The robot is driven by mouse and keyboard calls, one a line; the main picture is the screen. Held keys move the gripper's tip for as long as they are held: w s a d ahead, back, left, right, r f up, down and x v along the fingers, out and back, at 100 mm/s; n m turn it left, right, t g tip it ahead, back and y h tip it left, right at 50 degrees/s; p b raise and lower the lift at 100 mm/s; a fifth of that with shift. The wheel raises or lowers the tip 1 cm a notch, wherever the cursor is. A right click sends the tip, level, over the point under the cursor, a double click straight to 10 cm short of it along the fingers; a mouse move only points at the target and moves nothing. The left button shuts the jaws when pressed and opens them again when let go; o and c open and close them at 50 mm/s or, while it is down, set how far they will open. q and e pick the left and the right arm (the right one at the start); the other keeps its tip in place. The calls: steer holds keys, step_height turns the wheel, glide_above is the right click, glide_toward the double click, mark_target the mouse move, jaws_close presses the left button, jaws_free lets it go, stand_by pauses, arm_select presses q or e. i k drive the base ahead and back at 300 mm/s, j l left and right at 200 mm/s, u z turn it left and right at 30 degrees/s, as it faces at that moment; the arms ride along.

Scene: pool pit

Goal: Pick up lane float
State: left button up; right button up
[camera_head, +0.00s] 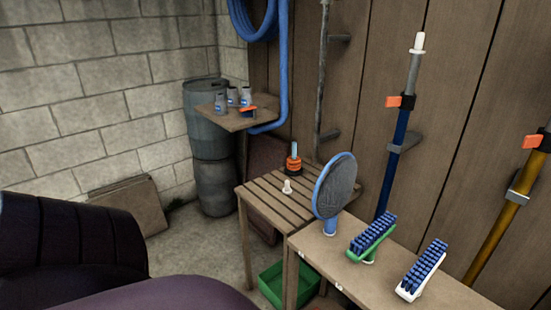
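A small stack of orange and dark rings (294,164) with a light blue upright piece on top stands on the slatted wooden table (262,206), near the wall. It is the thing here that looks most like a lane float, but it is too small to be certain. Neither of my grippers is in view. Nothing is seen touching the stack.
A white fitting (287,187) and a round blue-rimmed net (335,187) stand near the stack. A green brush (371,238) and white brush (422,270) are on the front bench (345,262). A corner shelf (226,122) holds bottles. A green crate (270,283) sits below.

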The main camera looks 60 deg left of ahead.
mark_target(292, 164)
steer(key=u, duration=1.65)
steer(key=z, duration=0.4)
steer(key=j+z, duration=0.3)
steer(key=z, duration=0.15)
steer(key=i+j+z, duration=0.1)
steer(key=j+z, duration=0.25)
steer(key=z, duration=0.15)
steer(key=j+z, duration=0.2)
steer(key=j, duration=0.2)
steer(key=k+j+z, duration=0.2)
steer(key=j, duration=0.6)
steer(key=k+j, duration=0.15)
steer(key=j, duration=0.3)
steer(key=j+z, duration=0.1)
steer(key=j, duration=0.3)
steer(key=i+j, duration=0.1)
steer(key=i, duration=0.1)
